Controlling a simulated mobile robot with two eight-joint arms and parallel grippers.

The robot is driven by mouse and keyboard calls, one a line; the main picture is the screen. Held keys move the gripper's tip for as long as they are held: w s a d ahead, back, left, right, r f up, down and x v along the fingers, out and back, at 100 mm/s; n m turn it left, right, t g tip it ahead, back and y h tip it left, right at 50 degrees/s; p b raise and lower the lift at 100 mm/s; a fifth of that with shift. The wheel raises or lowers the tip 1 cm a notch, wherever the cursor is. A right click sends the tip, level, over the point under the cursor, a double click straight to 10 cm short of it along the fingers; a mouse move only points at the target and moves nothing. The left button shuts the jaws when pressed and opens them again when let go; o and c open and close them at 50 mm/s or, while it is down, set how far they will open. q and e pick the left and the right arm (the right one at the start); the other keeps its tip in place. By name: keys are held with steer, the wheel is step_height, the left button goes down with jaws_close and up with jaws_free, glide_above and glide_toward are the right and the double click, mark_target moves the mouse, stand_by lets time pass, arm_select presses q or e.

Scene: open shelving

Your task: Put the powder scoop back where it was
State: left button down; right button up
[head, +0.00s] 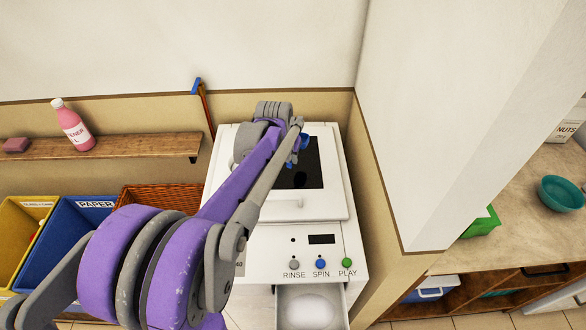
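A small blue piece (304,141) shows at the far end of my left arm, over the white washing machine's lid. It may be the powder scoop, but the arm covers most of it. My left gripper (296,152) is there above the dark lid window (312,172); its fingers are mostly hidden, so I cannot tell whether they are open or shut. The washing machine (266,238) has its front drawer (346,296) pulled out, with a rounded white mass (312,308) inside. My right gripper is out of view.
A wall shelf (120,146) at left holds a pink bottle (73,126) and a reddish block (16,145). Below are yellow and blue bins and a wicker basket (165,198). A wall corner (420,130) stands close right of the machine. A counter (522,205) lies beyond.

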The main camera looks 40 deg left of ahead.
mark_target(289, 163)
arm_select(q)
step_height(289, 163, down, 3)
steer(key=shift+s+f, duration=0.1)
steer(key=shift+f, duration=2.35)
steer(key=shift+f, duration=0.1)
steer(key=c, duration=0.8)
jaws_free()
steer(key=shift+c, duration=0.2)
